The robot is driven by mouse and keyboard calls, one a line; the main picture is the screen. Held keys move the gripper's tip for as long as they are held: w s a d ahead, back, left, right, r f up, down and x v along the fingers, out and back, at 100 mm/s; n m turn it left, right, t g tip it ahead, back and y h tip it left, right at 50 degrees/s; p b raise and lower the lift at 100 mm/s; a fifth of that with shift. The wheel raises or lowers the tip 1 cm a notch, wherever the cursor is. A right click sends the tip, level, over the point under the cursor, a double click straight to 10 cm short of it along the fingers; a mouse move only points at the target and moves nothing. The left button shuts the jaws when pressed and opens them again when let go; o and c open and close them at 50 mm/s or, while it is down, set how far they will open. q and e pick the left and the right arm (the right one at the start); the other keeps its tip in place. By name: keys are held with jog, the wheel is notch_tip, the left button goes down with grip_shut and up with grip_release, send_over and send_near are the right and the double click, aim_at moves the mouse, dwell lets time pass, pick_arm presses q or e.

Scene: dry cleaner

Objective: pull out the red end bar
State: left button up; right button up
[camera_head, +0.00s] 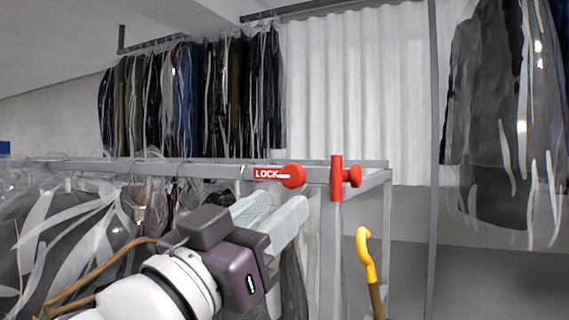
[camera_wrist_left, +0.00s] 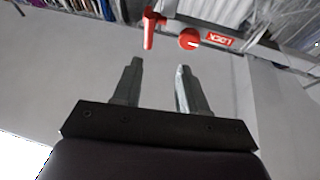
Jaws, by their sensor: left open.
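The red end bar (camera_head: 337,180) stands upright at the right end of the grey rail, with a red knob (camera_head: 353,176) on its right side. It also shows in the left wrist view (camera_wrist_left: 149,32), beyond the fingertips. Left of it on the rail are a round red lock knob (camera_head: 293,175) with a pale pointer and a red LOCK label (camera_head: 267,173). My left gripper (camera_head: 277,217) is open and empty, below and left of the bar and apart from it. In the left wrist view the gap between its fingers (camera_wrist_left: 159,70) is empty. My right gripper is not in view.
The grey rail (camera_head: 215,163) carries bagged clothes (camera_head: 60,235) at left, near my left arm. A yellow hooked handle (camera_head: 365,258) stands right of the gripper. Bagged dark garments (camera_head: 505,120) hang at right, and more clothes (camera_head: 190,95) hang behind.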

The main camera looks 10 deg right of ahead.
aim_at(334, 169)
pick_arm(q)
jog(key=shift+g+h, duration=0.3)
jog(key=p+x, duration=0.1)
jog(key=x, duration=0.2)
jog(key=p+x, duration=0.2)
jog(key=x, duration=0.2)
jog(key=p+x, duration=0.2)
jog(key=x, duration=0.2)
jog(key=shift+s+d+r, duration=0.1)
jog(key=shift+s+d, duration=0.25)
jog(key=shift+d, duration=0.1)
jog(key=shift+w+d+r, duration=0.1)
jog(key=shift+w+d, duration=0.1)
jog(key=shift+d, duration=0.1)
jog(key=shift+d+r+p, duration=0.1)
jog(key=shift+d+p, duration=0.1)
jog(key=shift+p, duration=0.15)
jog(key=shift+s, duration=0.3)
jog(key=shift+w, duration=0.25)
jog(key=c, duration=0.3)
grip_shut()
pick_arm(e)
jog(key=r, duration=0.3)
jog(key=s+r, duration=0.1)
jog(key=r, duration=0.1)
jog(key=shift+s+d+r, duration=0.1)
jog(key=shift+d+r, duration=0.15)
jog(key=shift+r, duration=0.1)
